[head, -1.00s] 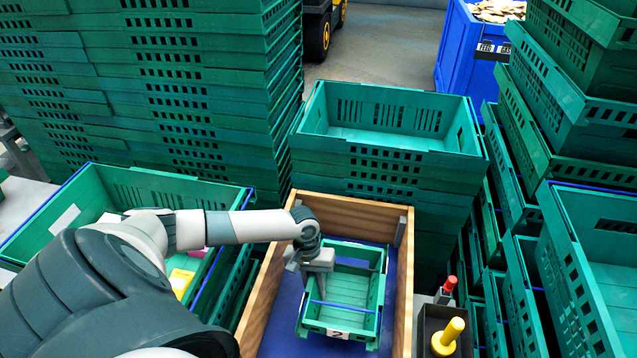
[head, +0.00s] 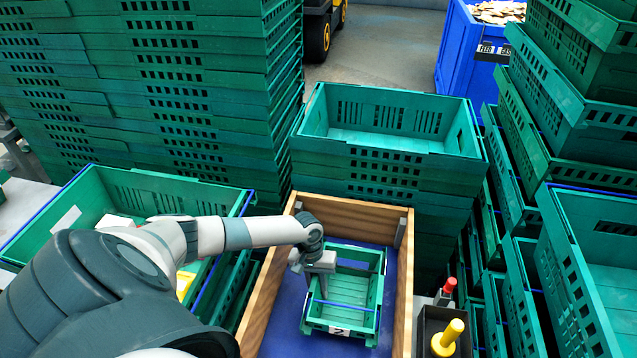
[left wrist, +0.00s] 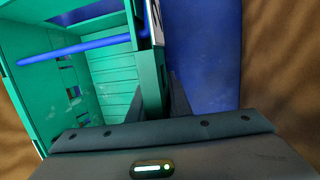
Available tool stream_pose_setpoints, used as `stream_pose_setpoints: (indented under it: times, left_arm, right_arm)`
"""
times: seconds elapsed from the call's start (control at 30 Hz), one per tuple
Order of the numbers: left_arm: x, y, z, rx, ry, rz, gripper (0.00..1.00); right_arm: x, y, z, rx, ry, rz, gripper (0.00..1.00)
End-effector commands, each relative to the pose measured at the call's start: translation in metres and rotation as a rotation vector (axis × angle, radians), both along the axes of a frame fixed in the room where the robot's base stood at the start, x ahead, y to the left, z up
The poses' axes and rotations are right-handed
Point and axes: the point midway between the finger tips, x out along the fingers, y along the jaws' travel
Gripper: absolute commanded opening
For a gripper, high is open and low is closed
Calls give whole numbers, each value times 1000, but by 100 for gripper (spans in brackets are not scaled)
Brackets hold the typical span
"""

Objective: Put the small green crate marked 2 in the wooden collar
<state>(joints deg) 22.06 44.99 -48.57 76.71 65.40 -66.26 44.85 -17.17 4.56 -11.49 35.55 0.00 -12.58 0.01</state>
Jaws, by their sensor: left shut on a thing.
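The small green crate marked 2 (head: 345,285) is inside the wooden collar (head: 262,285), over its blue floor (head: 283,318). It looks upright and empty, with a blue bar across it and the number label on its near end. My left gripper (head: 318,268) is shut on the crate's left wall. In the left wrist view the gripper (left wrist: 168,100) has the wall of the small green crate (left wrist: 115,75) between its fingers. I cannot tell whether the crate's base touches the blue floor. My right gripper is not in view.
A large green crate (head: 130,185) with packets stands left of the collar. Green crate stacks stand behind (head: 390,150) and to the right (head: 600,270). A dark holder (head: 428,325) with a yellow-handled tool (head: 448,335) is close to the collar's right wall.

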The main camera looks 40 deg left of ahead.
Motion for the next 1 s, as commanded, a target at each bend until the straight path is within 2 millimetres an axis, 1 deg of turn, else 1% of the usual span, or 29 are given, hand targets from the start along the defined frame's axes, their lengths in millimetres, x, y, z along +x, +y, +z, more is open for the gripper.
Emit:
stream_pose_setpoints:
  times: [0.13, 0.43, 0.47, 0.5, 0.53, 0.87, 1.0]
  left_arm:
    - [1, -1, -10, -1, -2, 1, 0]
    - [1, 0, -12, -1, -3, 1, 0]
    - [0, 0, -12, 0, -1, 0, 25]
    - [0, 0, -12, 0, -1, 0, 34]
    - [0, 0, -12, 0, -1, 0, 36]
    - [0, 0, -11, 0, -1, 0, 36]
    - [1, 2, -5, -1, -3, 1, 36]
  right_arm:
    - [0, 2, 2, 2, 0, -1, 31]
    - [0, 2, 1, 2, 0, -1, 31]
    - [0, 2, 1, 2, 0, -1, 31]
    - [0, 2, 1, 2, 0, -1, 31]
    - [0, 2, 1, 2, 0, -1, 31]
    - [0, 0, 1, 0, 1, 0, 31]
    - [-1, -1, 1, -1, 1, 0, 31]
